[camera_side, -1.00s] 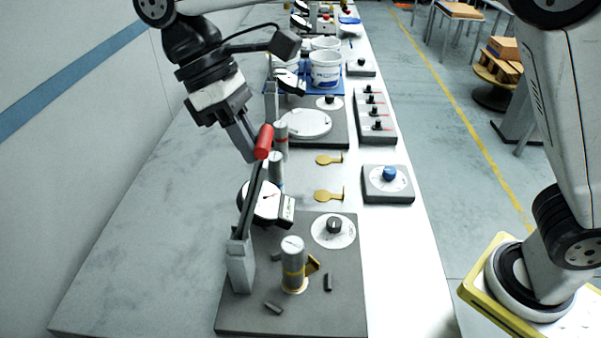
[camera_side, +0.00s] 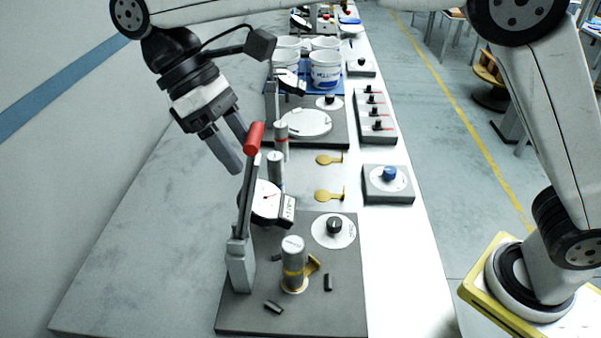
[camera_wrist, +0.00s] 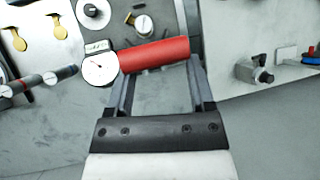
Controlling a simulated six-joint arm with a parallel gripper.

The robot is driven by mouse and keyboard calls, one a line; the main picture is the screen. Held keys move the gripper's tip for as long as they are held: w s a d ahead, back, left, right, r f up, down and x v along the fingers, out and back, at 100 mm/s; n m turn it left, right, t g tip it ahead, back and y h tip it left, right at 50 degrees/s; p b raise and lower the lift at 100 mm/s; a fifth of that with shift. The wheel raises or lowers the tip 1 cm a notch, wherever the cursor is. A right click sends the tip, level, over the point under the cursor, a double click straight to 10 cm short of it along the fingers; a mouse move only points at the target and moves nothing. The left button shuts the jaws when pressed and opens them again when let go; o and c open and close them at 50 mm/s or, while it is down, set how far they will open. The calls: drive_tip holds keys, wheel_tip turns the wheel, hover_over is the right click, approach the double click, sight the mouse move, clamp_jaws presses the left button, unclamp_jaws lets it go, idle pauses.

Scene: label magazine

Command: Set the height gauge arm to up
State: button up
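The height gauge arm is a dark lever (camera_side: 247,198) with a red handle (camera_side: 254,138), rising steeply from a grey post (camera_side: 239,267). It leans slightly right at the top. A round white dial (camera_side: 266,197) hangs beside the lever. My gripper (camera_side: 236,157) is open and empty just left of the red handle. In the wrist view, the red handle (camera_wrist: 155,54) lies across in front of the open gripper's tips (camera_wrist: 158,72). The dial (camera_wrist: 100,68) shows to its left. I cannot tell whether a finger touches the handle.
The dark baseplate (camera_side: 340,302) carries a silver cylinder (camera_side: 293,263), a black knob (camera_side: 334,225) and small dark blocks. A blue-knob box (camera_side: 388,184) stands right. White tubs (camera_side: 325,69) stand farther back. The grey bench at left is clear.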

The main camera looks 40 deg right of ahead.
drive_tip(key=o, duration=0.3)
drive_tip(key=shift+r, duration=0.1)
drive_tip(key=shift+d, duration=0.1)
drive_tip(key=shift+d, duration=0.1)
